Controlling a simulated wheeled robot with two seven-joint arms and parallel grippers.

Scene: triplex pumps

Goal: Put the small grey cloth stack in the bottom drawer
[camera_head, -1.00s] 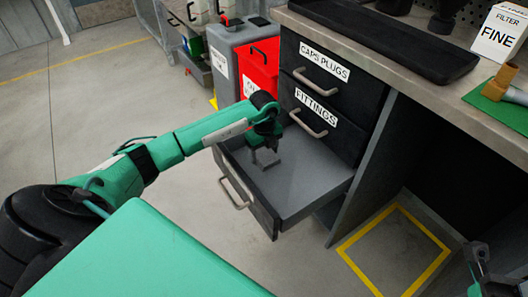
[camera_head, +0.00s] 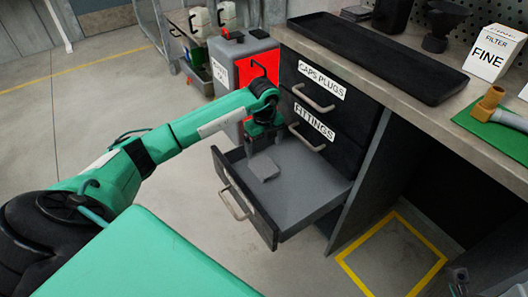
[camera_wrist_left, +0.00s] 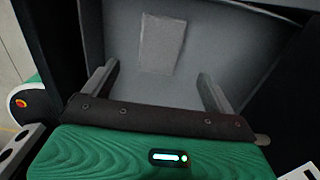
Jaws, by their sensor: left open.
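The small grey cloth stack (camera_head: 264,167) lies flat on the floor of the open bottom drawer (camera_head: 300,195), near its left end. In the left wrist view the stack (camera_wrist_left: 160,45) lies beyond the fingertips, with bare drawer floor around it. My left gripper (camera_head: 263,143) is just above and behind the stack, apart from it. In the left wrist view its two fingers (camera_wrist_left: 158,85) are spread wide with nothing between them. My right gripper (camera_head: 458,282) shows only partly at the lower right edge; its jaw state is unclear.
The caps plugs drawer (camera_head: 318,88) and fittings drawer (camera_head: 312,128) above are closed. The worktop holds a black tray (camera_head: 375,55), a filter box (camera_head: 495,52) and a green mat (camera_head: 490,125). Most of the drawer floor is bare.

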